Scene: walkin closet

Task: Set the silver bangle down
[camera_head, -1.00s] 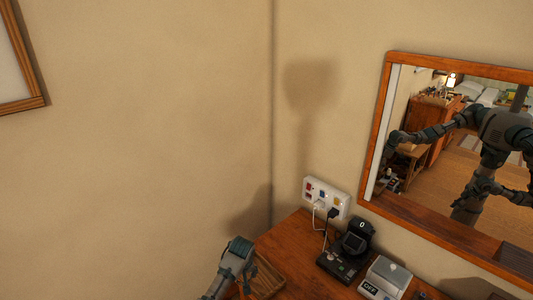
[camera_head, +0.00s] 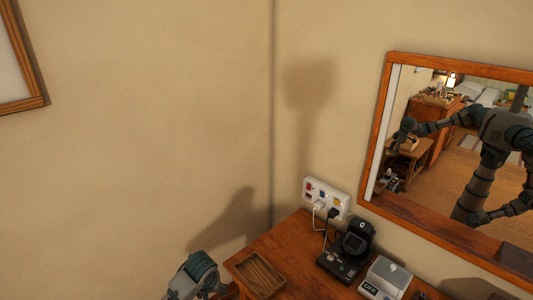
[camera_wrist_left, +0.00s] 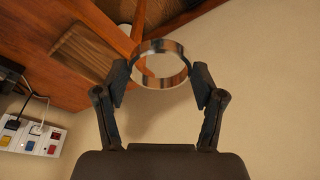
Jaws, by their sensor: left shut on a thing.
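The silver bangle (camera_wrist_left: 160,65) is a shiny ring between the two fingers of my left gripper (camera_wrist_left: 160,85) in the left wrist view. The gripper is shut on it, with a finger pad at each side of the ring. In the head view my left gripper (camera_head: 194,277) shows at the bottom, left of the desk, with its fingers and the bangle hidden. A shallow wooden tray (camera_head: 236,265) lies on the desk's left end, to the right of the gripper. The tray also shows in the left wrist view (camera_wrist_left: 80,48), apart from the bangle. My right gripper is not directly in view.
The wooden desk (camera_head: 300,262) stands against the wall. It holds a black device (camera_head: 345,252) and a white-and-grey box (camera_head: 386,278). A power strip (camera_head: 326,197) with cables is behind them. A framed mirror (camera_head: 381,120) hangs above and reflects my body.

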